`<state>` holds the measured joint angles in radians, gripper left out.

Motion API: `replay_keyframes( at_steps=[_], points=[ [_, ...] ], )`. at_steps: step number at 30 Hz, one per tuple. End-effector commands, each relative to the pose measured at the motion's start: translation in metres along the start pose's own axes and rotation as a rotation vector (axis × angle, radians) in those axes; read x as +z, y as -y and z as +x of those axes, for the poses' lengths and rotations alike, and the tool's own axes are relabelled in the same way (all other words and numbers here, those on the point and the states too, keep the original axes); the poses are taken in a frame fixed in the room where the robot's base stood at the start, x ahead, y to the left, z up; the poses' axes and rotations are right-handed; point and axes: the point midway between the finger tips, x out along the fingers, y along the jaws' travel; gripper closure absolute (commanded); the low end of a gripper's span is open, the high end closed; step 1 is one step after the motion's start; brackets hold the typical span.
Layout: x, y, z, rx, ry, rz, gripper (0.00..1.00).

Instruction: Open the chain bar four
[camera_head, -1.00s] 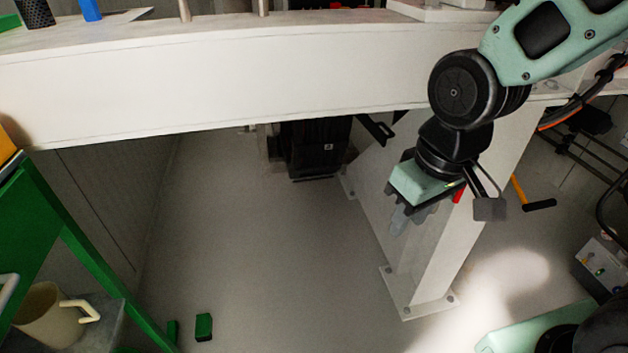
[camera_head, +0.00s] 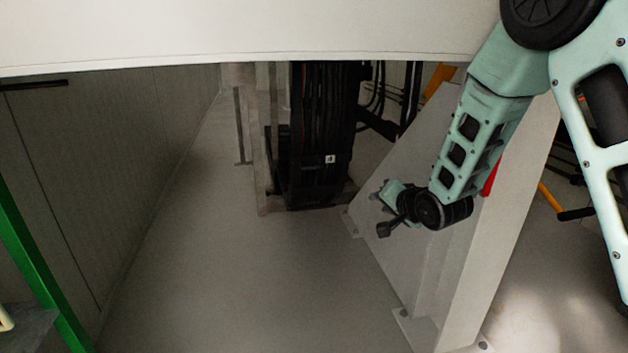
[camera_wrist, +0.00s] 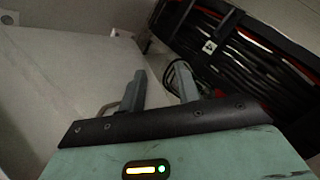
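The black unit with a small white label, which looks like chain bar four (camera_head: 318,150), stands on the floor under the white table, behind the support leg. Dark bars and red and black cables show on it. It also shows at the upper right of the wrist view (camera_wrist: 240,55), with the label facing me. My gripper (camera_wrist: 160,72) is open and empty, its two grey fingers apart and pointing toward the unit's lower side without touching it.
The white table edge (camera_head: 240,32) hangs over the area. The white support leg (camera_head: 470,240) stands close to my forearm. A green frame (camera_head: 38,265) is at the left. The grey floor (camera_head: 240,270) in the middle is clear. Black cables hang behind the leg.

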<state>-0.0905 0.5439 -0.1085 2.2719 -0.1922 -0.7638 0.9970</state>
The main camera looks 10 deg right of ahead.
Motion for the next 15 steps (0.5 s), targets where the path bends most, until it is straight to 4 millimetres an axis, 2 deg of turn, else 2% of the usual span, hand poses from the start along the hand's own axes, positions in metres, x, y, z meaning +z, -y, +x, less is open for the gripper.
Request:
replay_keyframes(
  at_steps=[1, 3, 6, 10, 15],
  points=[
    [0.003, 0.005, 0.017, -0.073, -0.023, 0.072, 0.68],
    [0.005, 0.016, 0.033, -0.195, -0.046, 0.184, 0.68],
    [0.011, 0.028, 0.048, -0.360, -0.044, 0.332, 0.68],
    [0.020, 0.040, 0.056, -0.529, -0.004, 0.480, 0.68],
    [0.027, 0.046, 0.057, -0.639, 0.040, 0.577, 0.68]
  ],
)
